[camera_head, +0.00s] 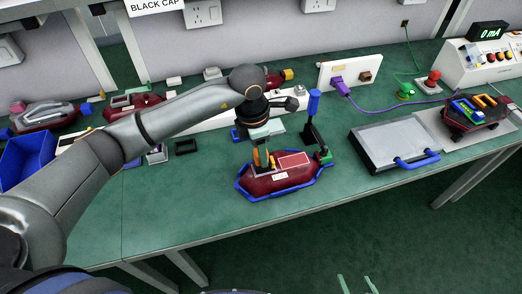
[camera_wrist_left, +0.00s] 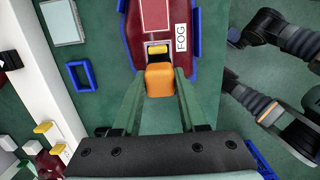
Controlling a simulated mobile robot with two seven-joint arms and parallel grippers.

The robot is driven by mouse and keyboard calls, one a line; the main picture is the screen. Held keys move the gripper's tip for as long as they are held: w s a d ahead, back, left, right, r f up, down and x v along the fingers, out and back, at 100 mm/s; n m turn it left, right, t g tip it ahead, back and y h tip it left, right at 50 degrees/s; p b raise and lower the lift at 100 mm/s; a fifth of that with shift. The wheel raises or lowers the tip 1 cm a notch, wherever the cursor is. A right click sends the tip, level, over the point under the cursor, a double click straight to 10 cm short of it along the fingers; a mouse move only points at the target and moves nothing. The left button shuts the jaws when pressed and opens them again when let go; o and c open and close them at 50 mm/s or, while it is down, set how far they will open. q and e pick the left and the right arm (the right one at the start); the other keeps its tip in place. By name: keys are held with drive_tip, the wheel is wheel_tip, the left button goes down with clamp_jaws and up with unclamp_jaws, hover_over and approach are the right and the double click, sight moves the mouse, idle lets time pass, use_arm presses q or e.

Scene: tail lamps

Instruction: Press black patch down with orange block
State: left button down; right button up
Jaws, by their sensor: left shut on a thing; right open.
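My left gripper (camera_head: 262,155) is over the red tail lamp (camera_head: 285,181), which lies in a blue holder (camera_head: 318,186) at the front of the bench. Its green fingers are shut on the orange block (camera_wrist_left: 160,80), also in the left wrist view. The block's far end is by a small pale-framed recess with a yellow piece (camera_wrist_left: 158,48), beside the FOG label (camera_wrist_left: 181,38). I cannot tell whether the block touches the lamp. I cannot make out the black patch; it may be hidden by the block.
A blue-handled tool (camera_head: 313,105) stands behind the lamp. A grey case (camera_head: 390,140) with a blue handle lies to its right, and another lamp (camera_head: 474,113) further right. A blue bin (camera_head: 27,160) stands at the left. Bare green bench (camera_head: 185,215) lies left of the holder.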

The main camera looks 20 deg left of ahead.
use_arm(q)
drive_tip(key=shift+r+p, duration=1.35)
drive_tip(key=shift+r, duration=1.1)
